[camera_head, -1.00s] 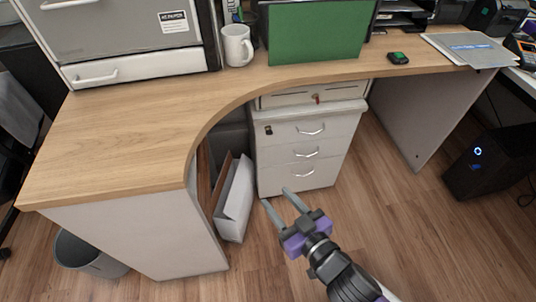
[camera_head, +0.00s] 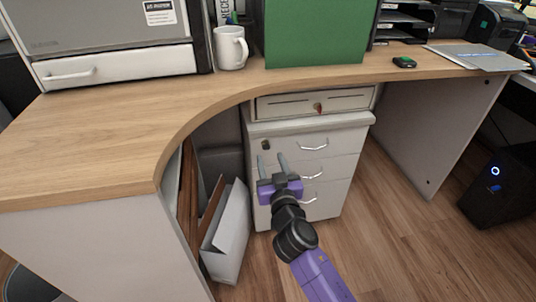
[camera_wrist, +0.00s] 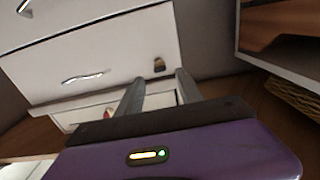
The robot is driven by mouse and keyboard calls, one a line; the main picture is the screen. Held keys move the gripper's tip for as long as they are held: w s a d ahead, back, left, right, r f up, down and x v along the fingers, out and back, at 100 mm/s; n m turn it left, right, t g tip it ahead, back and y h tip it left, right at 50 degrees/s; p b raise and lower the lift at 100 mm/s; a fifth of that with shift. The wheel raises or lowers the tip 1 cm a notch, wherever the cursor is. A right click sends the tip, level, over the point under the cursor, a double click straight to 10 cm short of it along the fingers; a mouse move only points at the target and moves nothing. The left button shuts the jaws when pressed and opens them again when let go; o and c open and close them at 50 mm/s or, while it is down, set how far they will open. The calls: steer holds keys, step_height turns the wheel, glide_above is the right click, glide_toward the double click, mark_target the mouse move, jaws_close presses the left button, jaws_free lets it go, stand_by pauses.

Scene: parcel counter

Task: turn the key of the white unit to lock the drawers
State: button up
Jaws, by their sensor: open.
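The white unit (camera_head: 330,145) stands under the desk, a stack of drawers with silver handles, all looking shut. A small dark brass-toned key or lock (camera_head: 266,145) sits at the upper left of its top drawer. It also shows in the wrist view (camera_wrist: 159,64), just beyond my fingertips. My gripper (camera_head: 271,156) is open and empty in front of the unit's left side, its fingers pointing toward the lock. In the wrist view my gripper (camera_wrist: 160,76) has its two fingers apart, on either side below the lock. Whether they touch it I cannot tell.
A shallow drawer with a red key (camera_head: 318,108) is above the unit, under the desktop (camera_head: 110,130). A black computer tower (camera_head: 497,185) is at right. Floor between is clear.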

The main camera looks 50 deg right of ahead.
mark_target(266, 147)
steer(key=shift+x, duration=2.15)
steer(key=shift+c, duration=0.2)
jaws_close()
